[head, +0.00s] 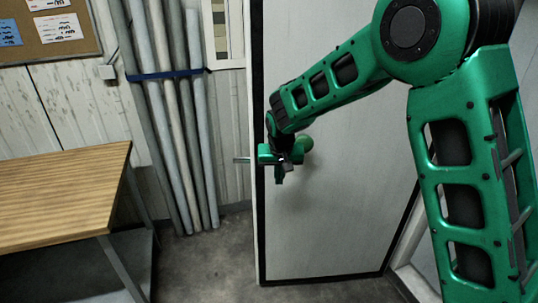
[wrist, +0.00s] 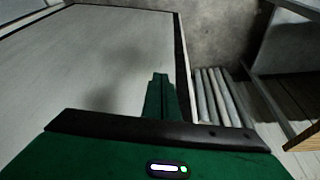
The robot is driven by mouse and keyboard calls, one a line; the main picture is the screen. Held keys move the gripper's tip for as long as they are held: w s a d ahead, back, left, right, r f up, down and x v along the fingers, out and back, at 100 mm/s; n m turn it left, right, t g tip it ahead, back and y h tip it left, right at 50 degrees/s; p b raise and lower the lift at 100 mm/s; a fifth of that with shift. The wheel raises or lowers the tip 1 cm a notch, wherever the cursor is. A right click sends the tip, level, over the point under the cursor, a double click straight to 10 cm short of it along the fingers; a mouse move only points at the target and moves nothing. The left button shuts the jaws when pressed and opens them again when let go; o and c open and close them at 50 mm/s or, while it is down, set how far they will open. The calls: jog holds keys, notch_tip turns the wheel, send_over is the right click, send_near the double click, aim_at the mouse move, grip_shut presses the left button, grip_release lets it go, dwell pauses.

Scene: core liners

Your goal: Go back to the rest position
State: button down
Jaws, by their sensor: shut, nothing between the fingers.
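My green arm reaches from the right of the head view towards a white door (head: 340,170) that stands in the middle. The door (wrist: 90,70) fills the left of that view.
A wooden-topped table (head: 60,185) stands at the left. Several long grey pipes (head: 175,140), bound by a blue strap (head: 165,74), lean on the wall between table and door. They also show in the wrist view (wrist: 215,97). Bare floor (head: 215,260) lies between table and door.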

jog(key=s+d+r+m+g, duration=0.1)
jog(key=s+d+r, duration=0.3)
jog(key=d, duration=0.5)
jog(key=s+d+r+m+h, duration=0.1)
jog(key=s+d+r, duration=0.1)
jog(key=s+d, duration=0.5)
jog(key=s+d+r+m+g, duration=0.1)
jog(key=s+d+r, duration=0.2)
jog(key=d, duration=0.7)
jog(key=s+d+m, duration=0.1)
jog(key=s+d, duration=0.2)
jog(key=s, duration=0.6)
jog(key=s+d+m+g+y, duration=0.1)
jog(key=s+d, duration=0.2)
jog(key=s, duration=0.7)
jog(key=s+d+m+g, duration=0.1)
jog(key=s+d, duration=0.2)
jog(key=s, duration=0.6)
jog(key=shift+s+d, duration=0.3)
jog(key=shift+s, duration=0.05)
